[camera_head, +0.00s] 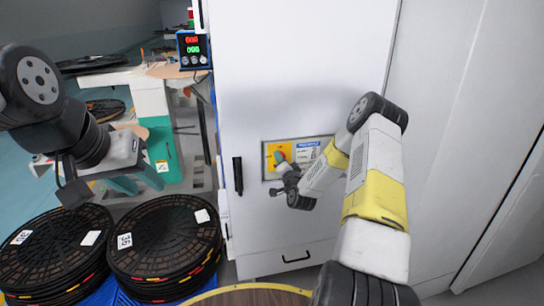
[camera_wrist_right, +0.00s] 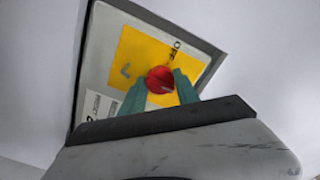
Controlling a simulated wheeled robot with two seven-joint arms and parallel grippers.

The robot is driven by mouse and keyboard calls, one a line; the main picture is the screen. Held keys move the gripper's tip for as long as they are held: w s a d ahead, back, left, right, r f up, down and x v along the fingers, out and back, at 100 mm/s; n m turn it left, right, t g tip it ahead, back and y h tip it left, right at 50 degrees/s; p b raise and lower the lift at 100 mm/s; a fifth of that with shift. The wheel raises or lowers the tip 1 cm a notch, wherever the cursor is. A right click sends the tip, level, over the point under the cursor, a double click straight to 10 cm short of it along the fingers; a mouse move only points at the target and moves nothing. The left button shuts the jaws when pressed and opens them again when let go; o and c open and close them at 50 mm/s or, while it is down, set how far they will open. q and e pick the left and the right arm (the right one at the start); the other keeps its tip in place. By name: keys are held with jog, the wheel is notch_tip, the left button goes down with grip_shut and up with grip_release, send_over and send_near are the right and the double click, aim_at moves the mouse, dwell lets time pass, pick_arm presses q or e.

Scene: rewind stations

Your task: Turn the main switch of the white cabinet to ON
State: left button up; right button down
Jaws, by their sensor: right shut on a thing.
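The white cabinet (camera_head: 295,60) stands in the middle of the head view. Its recessed switch panel (camera_head: 269,172) has a yellow plate (camera_wrist_right: 125,60) with a red round main switch (camera_wrist_right: 159,80). Dark lettering ending in "OFF" shows near the plate's upper right edge in the right wrist view. My right gripper (camera_wrist_right: 160,90) has its green fingers on both sides of the red knob and is shut on it. In the head view the right gripper (camera_head: 281,165) mostly covers the switch. My left gripper (camera_head: 68,178) hangs at the left, away from the cabinet; its finger opening is unclear.
Stacks of black round trays (camera_head: 165,235) stand at the lower left. A wooden round top (camera_head: 250,296) is at the bottom. A display box (camera_head: 193,50) with red and green digits is left of the cabinet. The cabinet has a black vertical handle (camera_head: 238,176) and a lower drawer handle (camera_head: 296,259).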

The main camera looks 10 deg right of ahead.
dwell(0.4)
jog(key=c, duration=0.9)
grip_release()
jog(key=shift+s, duration=0.1)
jog(key=s, duration=0.7)
jog(key=shift+s+d, duration=0.15)
jog(key=shift+s, duration=0.15)
